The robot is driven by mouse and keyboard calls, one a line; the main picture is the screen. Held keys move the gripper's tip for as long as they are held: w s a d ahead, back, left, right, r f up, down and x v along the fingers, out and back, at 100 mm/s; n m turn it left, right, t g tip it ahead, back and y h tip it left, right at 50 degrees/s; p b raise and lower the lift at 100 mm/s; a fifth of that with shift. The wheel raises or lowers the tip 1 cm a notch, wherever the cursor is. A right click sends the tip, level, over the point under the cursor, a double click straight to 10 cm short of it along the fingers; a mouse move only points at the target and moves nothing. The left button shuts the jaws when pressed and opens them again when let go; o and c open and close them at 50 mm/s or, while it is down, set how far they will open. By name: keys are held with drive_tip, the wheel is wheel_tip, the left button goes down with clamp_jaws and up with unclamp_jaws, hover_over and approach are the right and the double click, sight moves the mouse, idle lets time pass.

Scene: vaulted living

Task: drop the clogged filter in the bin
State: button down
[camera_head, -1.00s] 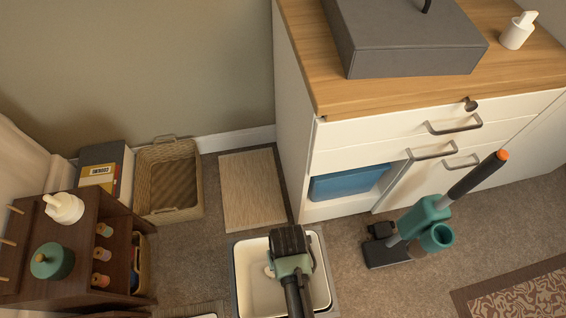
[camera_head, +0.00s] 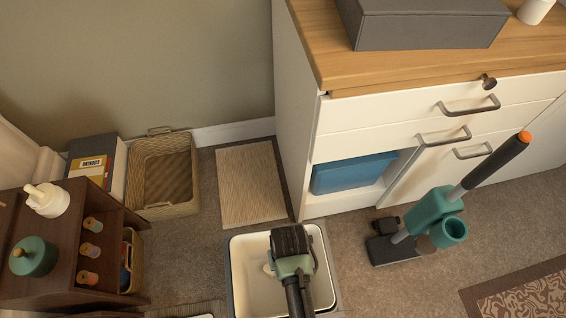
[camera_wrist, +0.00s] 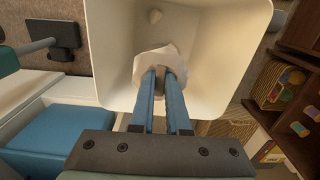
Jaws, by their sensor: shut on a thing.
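My gripper (camera_wrist: 162,78) is shut on a pale, crumpled filter (camera_wrist: 153,62). The filter is held at the fingertips over the open bin. The bin is a cream-lined, square container (camera_head: 238,285) on the floor, and it also shows in the wrist view (camera_wrist: 225,60). In the head view my gripper (camera_head: 292,262) is above the bin, and its wrist hides the fingertips and most of the filter. I cannot tell how far the filter is above the bin's bottom.
A white cabinet with a wooden top (camera_head: 400,70) stands behind and right of the bin. A teal vacuum (camera_head: 432,212) stands to the right. A wicker basket (camera_head: 165,205), a pale mat (camera_head: 250,185) and a dark wooden shelf (camera_head: 70,240) are to the left.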

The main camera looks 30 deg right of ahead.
drive_tip(key=c, duration=0.8)
unclamp_jaws()
drive_tip(key=shift+r, duration=0.15)
wheel_tip(320, 180, up, 13)
drive_tip(key=p, duration=0.5)
